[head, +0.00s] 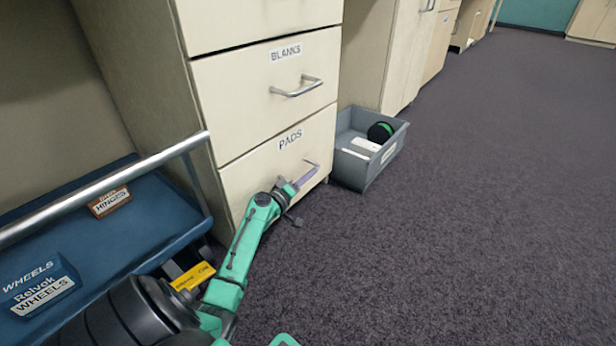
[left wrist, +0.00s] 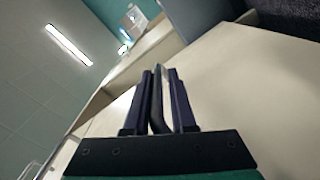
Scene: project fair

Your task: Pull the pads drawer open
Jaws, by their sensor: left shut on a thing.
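The pads drawer (head: 262,172) is the bottom drawer of the cream cabinet, with a "PADS" label on its front. Its front looks flush with the drawer above, so it appears closed. My left gripper (head: 304,178) is at the right part of this front, shut on the drawer's handle (head: 314,165). In the left wrist view the handle (left wrist: 157,98) shows as a grey bar between the two dark fingers of the left gripper (left wrist: 163,78). The fingers hide part of the handle in the head view. My right gripper is not in view.
The blanks drawer (head: 247,84) is just above, with a bar handle. A grey bin (head: 377,170) with a dark green-edged roll stands on the floor right of the cabinet. A blue cart (head: 150,215) with a rail and boxes is at left. The carpet at right is clear.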

